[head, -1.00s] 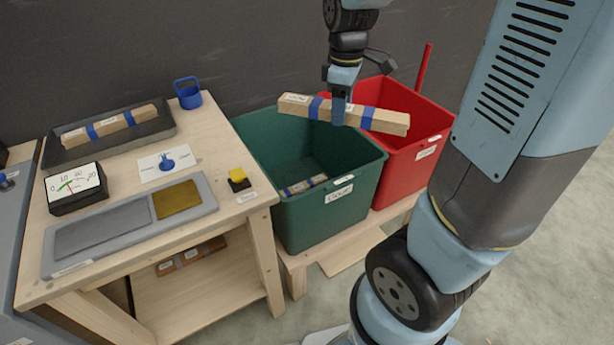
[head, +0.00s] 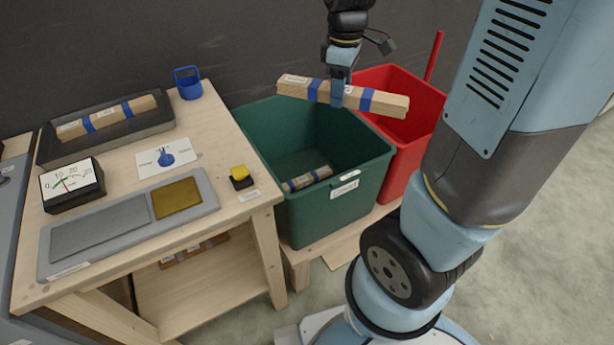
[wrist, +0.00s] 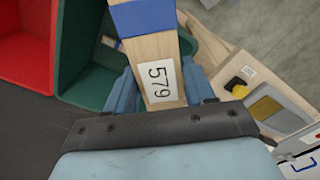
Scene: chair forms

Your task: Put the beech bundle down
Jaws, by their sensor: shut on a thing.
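My gripper (head: 338,92) is shut on the beech bundle (head: 388,102), a set of pale wood strips with blue bands. I hold it roughly level above the green bin (head: 356,186), near its back right part and the red bin. In the wrist view the beech bundle (wrist: 157,50) sits between my fingers, with a label reading 579 and a blue band. Another blue-banded bundle (head: 306,179) lies inside the green bin. A third bundle (head: 106,118) lies in a dark tray (head: 60,156) on the table.
The red bin (head: 400,160) stands right of the green bin, with a red pole behind. The wooden table (head: 115,165) at left holds a dial meter (head: 72,185), a grey panel (head: 100,230), a yellow button (head: 240,173) and a blue holder (head: 187,83). A darker bundle lies on its lower shelf.

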